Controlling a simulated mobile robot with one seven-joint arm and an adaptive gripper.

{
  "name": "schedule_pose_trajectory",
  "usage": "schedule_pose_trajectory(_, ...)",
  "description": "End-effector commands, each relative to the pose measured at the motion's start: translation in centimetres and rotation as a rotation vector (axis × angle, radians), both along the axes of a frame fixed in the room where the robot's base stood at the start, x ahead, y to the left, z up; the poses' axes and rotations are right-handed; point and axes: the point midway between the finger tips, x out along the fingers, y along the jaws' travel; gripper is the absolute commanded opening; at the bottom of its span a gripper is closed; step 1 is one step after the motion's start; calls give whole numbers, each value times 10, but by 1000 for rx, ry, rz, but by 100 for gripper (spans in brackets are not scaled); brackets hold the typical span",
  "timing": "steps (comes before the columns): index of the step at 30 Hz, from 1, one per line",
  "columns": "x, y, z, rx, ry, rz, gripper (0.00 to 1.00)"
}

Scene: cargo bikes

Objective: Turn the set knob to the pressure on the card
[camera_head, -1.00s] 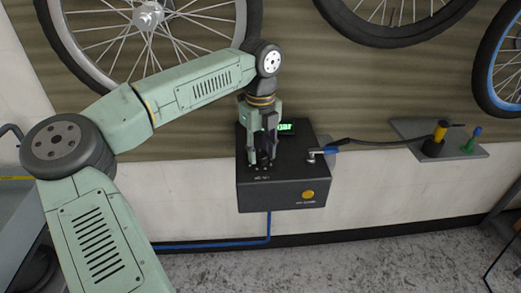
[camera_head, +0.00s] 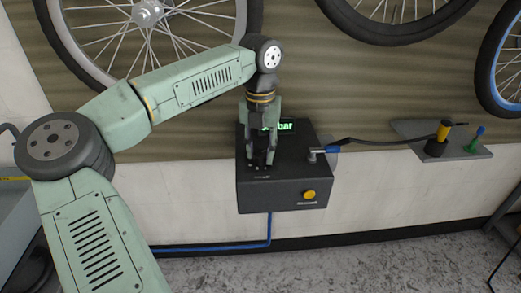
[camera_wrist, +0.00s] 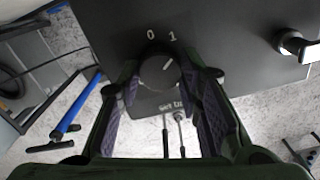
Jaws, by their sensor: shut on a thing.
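The black box (camera_head: 283,193) is fixed to the wall, with a green lit display (camera_head: 286,127) on its top reading "bar"; the digits are hidden behind my gripper. My gripper (camera_head: 260,164) points down onto the left part of the box top. In the wrist view the round black set knob (camera_wrist: 157,72) sits between the fingertips of my gripper (camera_wrist: 160,80), which is shut on it. Its white pointer line tilts up and right, towards the printed 1; a 0 is printed to the left. I see no card in either view.
A yellow button (camera_head: 309,195) is on the box front. Bicycle wheels (camera_head: 150,30) hang above. A blue pipe (camera_head: 215,247) runs below.

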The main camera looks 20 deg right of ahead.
Motion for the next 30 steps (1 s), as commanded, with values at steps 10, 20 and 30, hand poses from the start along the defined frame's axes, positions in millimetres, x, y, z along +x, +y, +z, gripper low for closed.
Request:
schedule_pose_trajectory(10,0,0,0,0,0,-327,5)
schedule_pose_trajectory(20,1,0,1,0,-1,-640,5)
schedule_pose_trajectory(30,1,0,1,-1,-2,-963,5)
